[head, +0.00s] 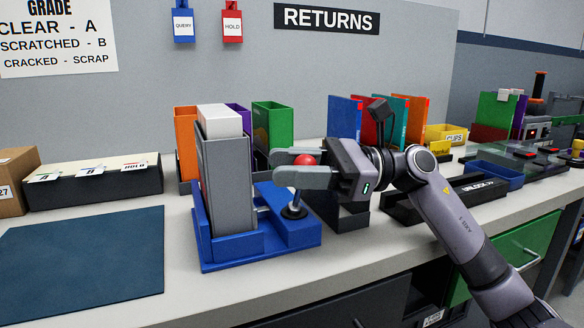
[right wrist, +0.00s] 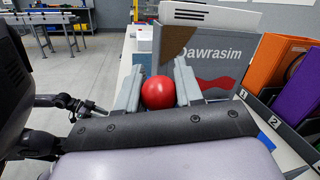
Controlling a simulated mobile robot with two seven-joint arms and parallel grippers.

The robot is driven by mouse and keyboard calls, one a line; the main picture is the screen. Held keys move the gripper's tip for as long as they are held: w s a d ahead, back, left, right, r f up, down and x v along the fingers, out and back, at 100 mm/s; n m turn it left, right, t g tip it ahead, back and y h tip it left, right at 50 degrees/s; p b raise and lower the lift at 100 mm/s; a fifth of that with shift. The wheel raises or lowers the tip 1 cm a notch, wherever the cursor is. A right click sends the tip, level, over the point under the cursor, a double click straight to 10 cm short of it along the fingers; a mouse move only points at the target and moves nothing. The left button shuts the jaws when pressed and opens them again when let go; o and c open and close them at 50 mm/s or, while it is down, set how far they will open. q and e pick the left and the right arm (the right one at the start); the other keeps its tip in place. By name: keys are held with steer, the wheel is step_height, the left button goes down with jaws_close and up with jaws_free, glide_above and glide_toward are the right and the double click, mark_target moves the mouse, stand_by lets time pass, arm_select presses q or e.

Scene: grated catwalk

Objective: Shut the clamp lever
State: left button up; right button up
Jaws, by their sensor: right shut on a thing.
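The clamp lever's red ball knob (head: 306,160) sits between the fingers of my right gripper (head: 284,167). The gripper is shut on the knob; the right wrist view also shows the red knob (right wrist: 159,92) between both fingers. Most of the lever's arm is hidden behind the gripper. A black-footed clamp spindle (head: 293,211) stands below the fingers, over the blue fixture (head: 215,262). A tall grey case (head: 230,185) stands upright in the fixture, with a white block at its top. In the wrist view the case (right wrist: 215,72) is just beyond the fingers.
A dark blue mat (head: 80,262) lies at the left of the bench, with a black card box (head: 90,190) behind it. Several coloured binders and bins stand behind the fixture. A blue tray (head: 494,174) and a yellow bin (head: 445,135) are to the right.

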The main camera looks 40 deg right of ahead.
steer(key=o, duration=1)
steer(key=shift+b+v, duration=0.55)
steer(key=shift+v, duration=3.05)
